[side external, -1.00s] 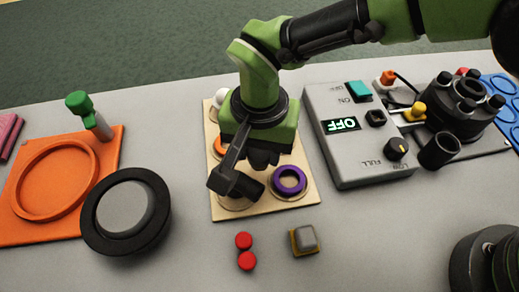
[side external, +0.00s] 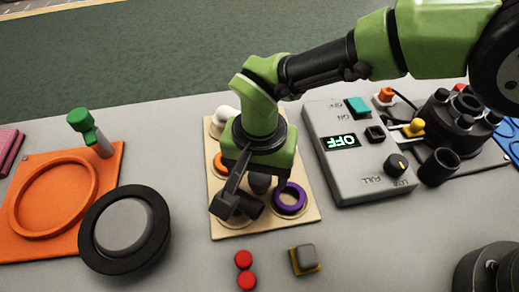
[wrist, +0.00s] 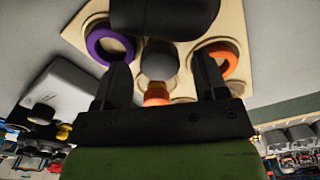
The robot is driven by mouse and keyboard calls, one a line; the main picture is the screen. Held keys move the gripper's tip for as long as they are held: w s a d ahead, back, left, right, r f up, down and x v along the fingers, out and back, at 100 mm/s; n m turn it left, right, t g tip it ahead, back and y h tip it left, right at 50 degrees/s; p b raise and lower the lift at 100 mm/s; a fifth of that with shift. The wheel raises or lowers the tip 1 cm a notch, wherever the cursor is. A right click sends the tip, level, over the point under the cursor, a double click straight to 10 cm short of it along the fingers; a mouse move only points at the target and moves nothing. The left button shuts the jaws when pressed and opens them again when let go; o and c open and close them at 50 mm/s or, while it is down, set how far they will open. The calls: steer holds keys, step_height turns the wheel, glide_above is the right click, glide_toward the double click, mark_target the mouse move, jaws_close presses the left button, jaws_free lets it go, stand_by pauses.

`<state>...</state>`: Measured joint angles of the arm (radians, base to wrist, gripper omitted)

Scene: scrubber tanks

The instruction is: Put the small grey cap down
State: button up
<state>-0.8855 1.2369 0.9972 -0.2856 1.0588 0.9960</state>
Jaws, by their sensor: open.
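A rounded dark grey cap (wrist: 160,60) sits between my gripper's fingers in the wrist view, with a gap on each side. My gripper (wrist: 164,78) is open around it, its two black fingers apart. The grey cap also shows under my gripper in the side view (side external: 260,184), over the pale wooden board (side external: 236,228). An orange piece (wrist: 157,94) shows beside the cap in the wrist view. I cannot tell whether the cap's underside rests fully on the board, as my gripper hides part of it.
A purple ring (side external: 291,198) and an orange ring (wrist: 221,59) flank the cap on the board. A white knob (side external: 226,116) stands at its far end. The grey control box (side external: 362,160) is close on the right. The black round lid (side external: 124,228) lies left.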

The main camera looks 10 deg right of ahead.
mark_target(259, 176)
step_height(259, 176, up, 12)
steer(key=shift+f, duration=0.15)
steer(key=d+r+t+y, duration=0.3)
steer(key=d+r, duration=1.3)
steer(key=d, duration=0.3)
steer(key=s+d+t, duration=0.3)
steer(key=s+d, duration=0.8)
steer(key=s, duration=0.1)
steer(key=shift+t+h, duration=0.4)
steer(key=shift+s+d+f+n, duration=0.15)
steer(key=shift+s+f+n, duration=0.15)
steer(key=shift+s, duration=0.05)
steer(key=shift+c, duration=1.1)
